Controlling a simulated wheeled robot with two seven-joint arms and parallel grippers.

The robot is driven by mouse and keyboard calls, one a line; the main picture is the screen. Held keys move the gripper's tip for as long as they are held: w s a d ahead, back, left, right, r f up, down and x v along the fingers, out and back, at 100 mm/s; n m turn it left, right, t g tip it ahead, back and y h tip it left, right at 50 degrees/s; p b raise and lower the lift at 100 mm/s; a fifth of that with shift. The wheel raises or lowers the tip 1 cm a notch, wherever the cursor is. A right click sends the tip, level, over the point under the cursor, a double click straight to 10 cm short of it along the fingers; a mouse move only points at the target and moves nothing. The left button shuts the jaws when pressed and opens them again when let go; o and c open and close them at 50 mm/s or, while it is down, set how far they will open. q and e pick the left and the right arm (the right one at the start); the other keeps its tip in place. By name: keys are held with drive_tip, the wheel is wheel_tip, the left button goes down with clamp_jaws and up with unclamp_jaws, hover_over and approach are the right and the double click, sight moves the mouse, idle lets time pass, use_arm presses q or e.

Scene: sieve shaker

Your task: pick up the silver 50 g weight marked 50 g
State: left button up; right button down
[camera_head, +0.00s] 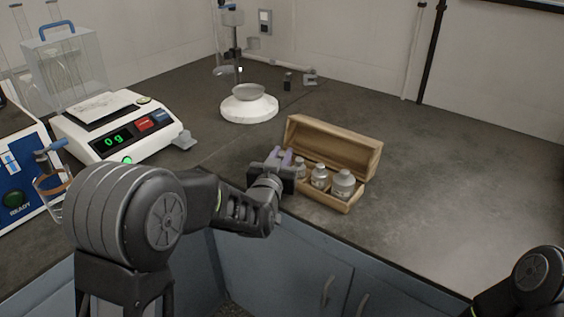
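An open wooden box (344,147) on the counter holds a row of silver weights. Three show: a smaller one (299,169) at the left, a middle one (320,179) and a larger one (343,185) at the right. Their markings are too small to read, so I cannot tell which is the 50 g one. My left gripper (280,157) is at the left end of the box, its light purple fingertips apart, just left of the smaller weight. It hides the box's left end. My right arm shows only at the lower right corner; its gripper is out of view.
A balance (112,128) reading 0 g stands at the left, beside a blue device (20,170) with a green button. A white round base (249,108) with a dish stands behind the box. The counter right of the box is clear.

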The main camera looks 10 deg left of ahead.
sight(282, 154)
use_arm(q)
clamp_jaws()
drive_tip(key=shift+r, duration=0.15)
wheel_tip(282, 154, up, 10)
drive_tip(key=shift+f+p, duration=0.15)
drive_tip(key=shift+p, duration=0.85)
